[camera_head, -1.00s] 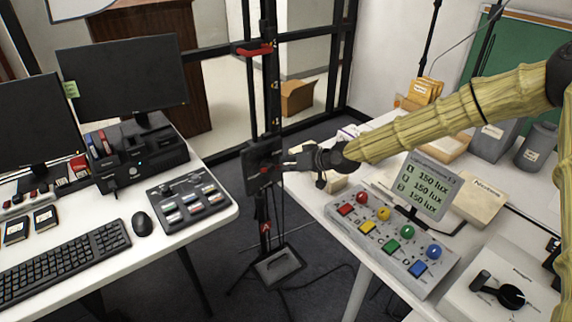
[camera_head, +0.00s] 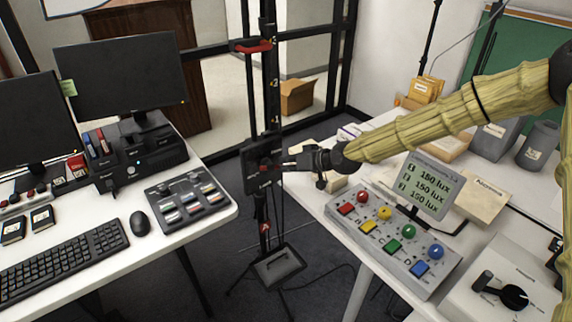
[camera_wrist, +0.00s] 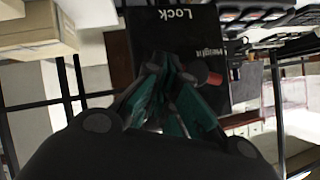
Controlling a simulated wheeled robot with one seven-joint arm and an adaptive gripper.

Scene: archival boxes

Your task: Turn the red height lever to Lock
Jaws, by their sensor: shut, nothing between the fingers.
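The dark plate (camera_head: 256,178) is mounted on the black stand left of my gripper (camera_head: 284,166). In the wrist view the plate (camera_wrist: 190,40) carries the upside-down words "Lock" and "Height". The red lever (camera_wrist: 214,79) shows there as a short red end beside the "Height" label, just right of my fingers (camera_wrist: 172,68). The rest of the lever is hidden behind the fingers. My gripper is shut and empty, in front of the plate. I cannot tell whether it touches the lever.
A red handle (camera_head: 252,46) sits higher on the stand. A desk with a keyboard (camera_head: 65,265) and monitors is at left. A button console (camera_head: 395,240) and a dial box (camera_head: 500,295) stand on the right table. Dark floor lies between the tables.

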